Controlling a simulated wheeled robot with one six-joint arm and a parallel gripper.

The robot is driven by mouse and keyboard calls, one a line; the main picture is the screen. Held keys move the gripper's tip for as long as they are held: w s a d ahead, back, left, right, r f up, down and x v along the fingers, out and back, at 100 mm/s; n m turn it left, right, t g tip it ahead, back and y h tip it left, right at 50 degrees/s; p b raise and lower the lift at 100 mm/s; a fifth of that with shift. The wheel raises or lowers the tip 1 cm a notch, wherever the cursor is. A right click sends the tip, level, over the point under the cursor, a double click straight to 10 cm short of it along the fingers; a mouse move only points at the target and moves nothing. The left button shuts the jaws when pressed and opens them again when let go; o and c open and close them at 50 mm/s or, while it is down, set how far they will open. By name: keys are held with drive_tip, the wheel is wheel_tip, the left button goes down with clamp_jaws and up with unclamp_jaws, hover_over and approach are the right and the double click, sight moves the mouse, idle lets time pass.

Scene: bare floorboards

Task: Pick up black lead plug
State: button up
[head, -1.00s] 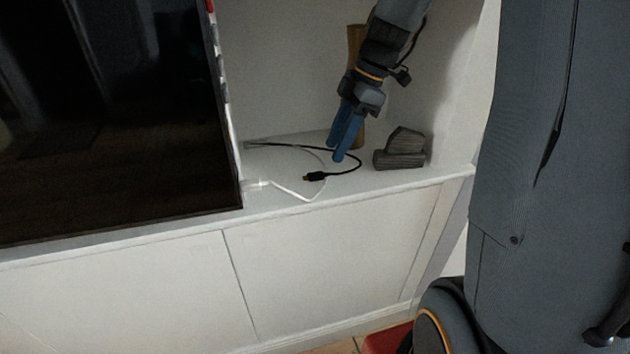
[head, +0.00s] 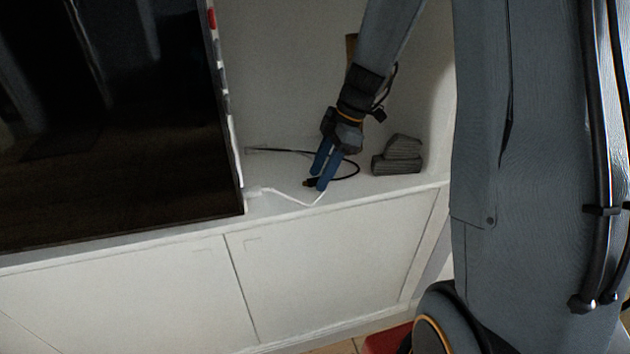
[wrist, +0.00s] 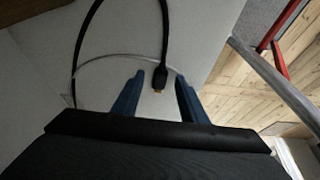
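In the head view my gripper (head: 318,176) points down over the plug (head: 308,183), which the fingers partly cover. The fingers are open. I cannot tell the exact height of the fingertips above the surface.
A white cable (head: 290,196) runs along the cabinet top beside the plug. A large dark screen (head: 110,110) stands at left. Grey stacked blocks (head: 398,155) lie at right, near the alcove wall. The cabinet's front edge (head: 345,206) is close.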

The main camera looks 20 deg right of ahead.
drive_tip(key=shift+c, duration=0.3)
clamp_jaws()
drive_tip(key=shift+r, duration=0.1)
